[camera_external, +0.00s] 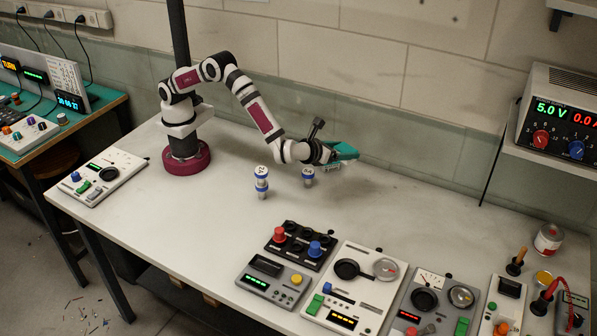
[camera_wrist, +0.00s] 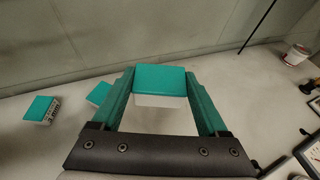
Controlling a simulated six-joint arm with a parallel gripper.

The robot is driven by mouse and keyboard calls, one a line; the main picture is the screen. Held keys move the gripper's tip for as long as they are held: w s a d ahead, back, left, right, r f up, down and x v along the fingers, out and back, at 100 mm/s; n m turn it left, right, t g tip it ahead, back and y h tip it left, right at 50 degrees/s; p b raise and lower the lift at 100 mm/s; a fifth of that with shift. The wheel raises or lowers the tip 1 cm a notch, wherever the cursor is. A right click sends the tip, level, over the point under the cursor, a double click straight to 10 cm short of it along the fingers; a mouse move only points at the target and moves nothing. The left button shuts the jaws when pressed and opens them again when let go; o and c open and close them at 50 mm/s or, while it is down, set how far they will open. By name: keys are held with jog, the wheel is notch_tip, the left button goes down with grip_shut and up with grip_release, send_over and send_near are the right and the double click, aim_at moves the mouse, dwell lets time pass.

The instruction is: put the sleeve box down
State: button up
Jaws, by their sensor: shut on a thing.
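The sleeve box (camera_wrist: 160,82), with a teal top and white side, sits between the two teal fingers of my gripper (camera_wrist: 160,95) in the wrist view. The fingers are shut on its left and right sides. In the external view my gripper (camera_external: 343,153) is over the back of the bench, near the wall, and the box is hard to tell apart from the teal fingers there. I cannot tell for certain whether the box's underside touches the bench.
Two more teal-topped boxes (camera_wrist: 42,108) (camera_wrist: 97,94) lie left of my gripper in the wrist view. Two blue-and-white cylinders (camera_external: 261,180) (camera_external: 308,175) stand on the bench (camera_external: 215,235). Instrument panels (camera_external: 355,285) line the front right. The middle of the bench is clear.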

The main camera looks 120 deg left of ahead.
notch_tip(320, 180, down, 5)
jog(key=a, duration=0.1)
send_over(360, 179)
jog(key=f, duration=0.5)
jog(key=shift+d+f, duration=0.25)
jog(key=shift+f, duration=0.1)
notch_tip(360, 179, down, 4)
jog(key=shift+a+f, duration=0.1)
jog(key=o, duration=1.2)
jog(key=shift+o, duration=0.2)
